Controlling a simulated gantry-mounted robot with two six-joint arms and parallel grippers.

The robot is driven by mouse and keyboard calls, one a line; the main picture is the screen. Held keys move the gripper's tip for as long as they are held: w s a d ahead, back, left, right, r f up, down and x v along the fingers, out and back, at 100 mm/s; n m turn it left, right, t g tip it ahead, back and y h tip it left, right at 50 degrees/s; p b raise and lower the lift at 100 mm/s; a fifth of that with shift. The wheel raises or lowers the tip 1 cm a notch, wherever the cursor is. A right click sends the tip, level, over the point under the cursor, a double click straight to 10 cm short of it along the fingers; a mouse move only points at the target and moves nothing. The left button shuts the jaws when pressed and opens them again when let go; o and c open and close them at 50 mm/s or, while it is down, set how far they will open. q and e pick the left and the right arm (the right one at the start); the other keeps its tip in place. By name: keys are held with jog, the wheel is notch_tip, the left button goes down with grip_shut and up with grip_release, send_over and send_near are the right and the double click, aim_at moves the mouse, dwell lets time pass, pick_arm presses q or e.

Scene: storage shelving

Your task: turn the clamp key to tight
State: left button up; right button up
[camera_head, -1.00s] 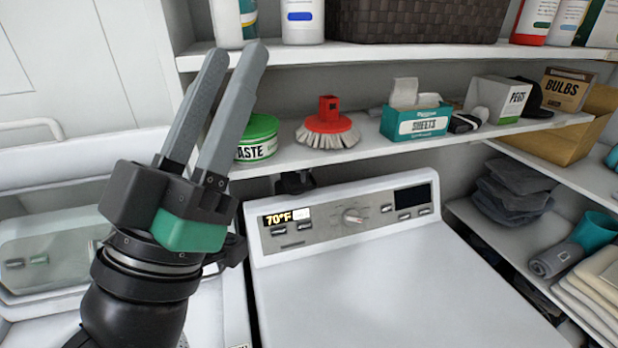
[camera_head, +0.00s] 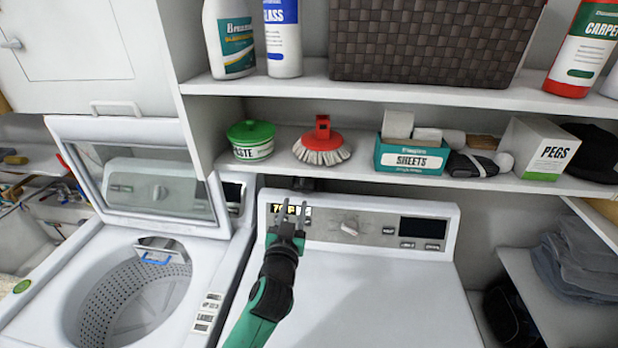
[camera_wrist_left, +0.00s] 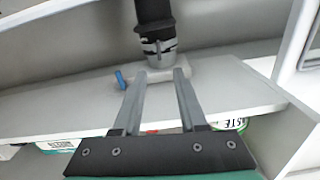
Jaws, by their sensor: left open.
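My left gripper (camera_head: 291,208) is open and empty, reaching up in front of the left end of the dryer's control panel. In the left wrist view its two fingers (camera_wrist_left: 160,75) point at a dark hose (camera_wrist_left: 154,14) with a grey ringed clamp (camera_wrist_left: 158,48) around its end. A small blue tab (camera_wrist_left: 120,80), which looks like the clamp key, sticks out left of the clamp, beside the left fingertip. I cannot tell if the fingers touch anything. In the head view only a dark fitting (camera_head: 303,184) shows behind the panel; the key cannot be made out there. My right gripper is not in view.
The dryer (camera_head: 360,290) stands below a shelf holding a green-lidded paste tub (camera_head: 252,149), a red brush (camera_head: 322,148) and a sheets box (camera_head: 410,156). The washer (camera_head: 60,280) at left has its lid (camera_head: 145,185) raised. The dryer top is clear.

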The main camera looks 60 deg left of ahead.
aim_at(302, 179)
pick_arm(q)
jog(key=p+x, duration=0.1)
jog(key=x, duration=1)
jog(key=shift+w+a, duration=0.2)
jog(key=shift+w, duration=0.05)
jog(key=shift+c, duration=0.2)
grip_shut()
